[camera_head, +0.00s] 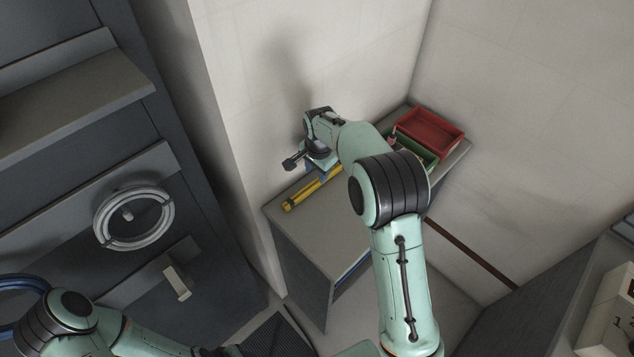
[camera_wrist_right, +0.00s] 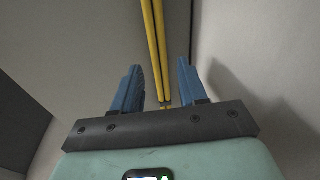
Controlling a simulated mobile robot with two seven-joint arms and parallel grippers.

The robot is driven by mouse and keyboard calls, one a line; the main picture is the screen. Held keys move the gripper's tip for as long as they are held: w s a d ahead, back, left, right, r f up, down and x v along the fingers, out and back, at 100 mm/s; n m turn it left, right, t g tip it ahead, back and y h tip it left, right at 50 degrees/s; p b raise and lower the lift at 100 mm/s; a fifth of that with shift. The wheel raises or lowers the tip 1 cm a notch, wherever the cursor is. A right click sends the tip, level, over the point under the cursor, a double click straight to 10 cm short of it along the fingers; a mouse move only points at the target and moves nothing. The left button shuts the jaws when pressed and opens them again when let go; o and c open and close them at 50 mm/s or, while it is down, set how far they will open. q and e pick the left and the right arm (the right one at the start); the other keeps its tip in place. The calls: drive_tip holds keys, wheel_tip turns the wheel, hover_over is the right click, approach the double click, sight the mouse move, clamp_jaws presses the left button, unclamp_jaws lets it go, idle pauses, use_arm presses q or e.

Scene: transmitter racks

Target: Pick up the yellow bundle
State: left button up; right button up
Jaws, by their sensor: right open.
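The yellow bundle (camera_head: 299,198), long thin yellow rods, lies on the grey cabinet top (camera_head: 325,233) near the wall. Its far part is hidden under my right gripper and arm in the head view. My right gripper (camera_head: 322,171) is over the bundle with its blue fingers pointing down. In the right wrist view the gripper (camera_wrist_right: 158,68) is open, and the yellow bundle (camera_wrist_right: 155,38) runs lengthwise into the space between the fingers. I cannot tell how far above the bundle the fingertips are. My left arm shows at the lower left; its gripper is out of view.
A red tray (camera_head: 431,133) and a green tray (camera_head: 418,155) stand at the far end of the cabinet top, partly behind my right arm. Walls close in behind and to the right. A dark rack with a round handle (camera_head: 134,217) stands at the left.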

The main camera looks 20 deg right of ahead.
sight(317, 180)
drive_tip(key=f, duration=0.4)
drive_tip(key=shift+w+d+f, duration=0.1)
drive_tip(key=shift+w+d, duration=0.15)
drive_tip(key=shift+w, duration=0.05)
drive_tip(key=shift+w+f, duration=0.15)
drive_tip(key=shift+f, duration=0.35)
clamp_jaws()
